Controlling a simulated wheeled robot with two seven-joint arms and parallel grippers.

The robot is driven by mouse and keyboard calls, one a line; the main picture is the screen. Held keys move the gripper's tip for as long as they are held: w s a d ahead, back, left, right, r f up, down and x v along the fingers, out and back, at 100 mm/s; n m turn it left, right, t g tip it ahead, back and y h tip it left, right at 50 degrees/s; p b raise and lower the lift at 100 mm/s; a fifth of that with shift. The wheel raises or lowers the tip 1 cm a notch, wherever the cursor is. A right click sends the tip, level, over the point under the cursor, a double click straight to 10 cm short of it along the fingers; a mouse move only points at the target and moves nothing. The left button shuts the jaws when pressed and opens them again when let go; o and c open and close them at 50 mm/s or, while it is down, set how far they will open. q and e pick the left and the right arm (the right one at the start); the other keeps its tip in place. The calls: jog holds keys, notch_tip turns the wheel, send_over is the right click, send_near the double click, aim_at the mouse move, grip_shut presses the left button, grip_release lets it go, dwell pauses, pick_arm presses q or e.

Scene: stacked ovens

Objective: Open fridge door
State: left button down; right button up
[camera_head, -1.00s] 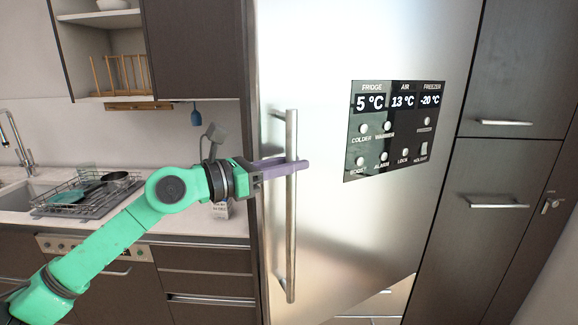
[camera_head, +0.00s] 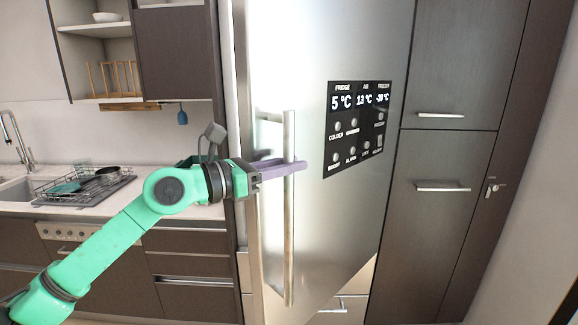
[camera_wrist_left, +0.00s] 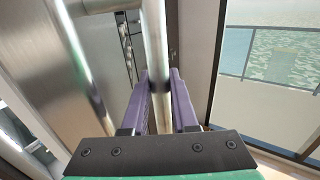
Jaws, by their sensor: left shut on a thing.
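The fridge door (camera_head: 345,215) is a tall brushed-metal panel standing ajar, its left handle side swung outward. A black control panel (camera_head: 358,128) is on its face. The vertical metal bar handle (camera_head: 289,230) runs along the door's left side. My left gripper (camera_head: 303,166) reaches in from the left, with its purple fingers around the upper part of the handle and shut on it. In the left wrist view, the handle (camera_wrist_left: 155,40) passes between the two fingers (camera_wrist_left: 159,78). My right gripper is not in view.
The sink counter (camera_head: 120,212) with a dish rack (camera_head: 85,187) is at the left. Dark tall cabinets (camera_head: 440,160) with bar handles stand at the right. Drawer fronts (camera_head: 345,305) show below the door's lower edge. A window (camera_wrist_left: 270,60) shows in the wrist view.

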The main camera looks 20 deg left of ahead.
pick_arm(q)
jog(key=shift+a+r, duration=0.1)
jog(key=shift+r, duration=0.15)
jog(key=c, duration=0.7)
grip_release()
jog(key=shift+f, duration=0.1)
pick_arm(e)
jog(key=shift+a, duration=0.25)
pick_arm(q)
jog(key=b+v, duration=1.3)
jog(key=v, duration=0.1)
jog(key=shift+s+a, duration=0.1)
jog(key=shift+s, duration=0.1)
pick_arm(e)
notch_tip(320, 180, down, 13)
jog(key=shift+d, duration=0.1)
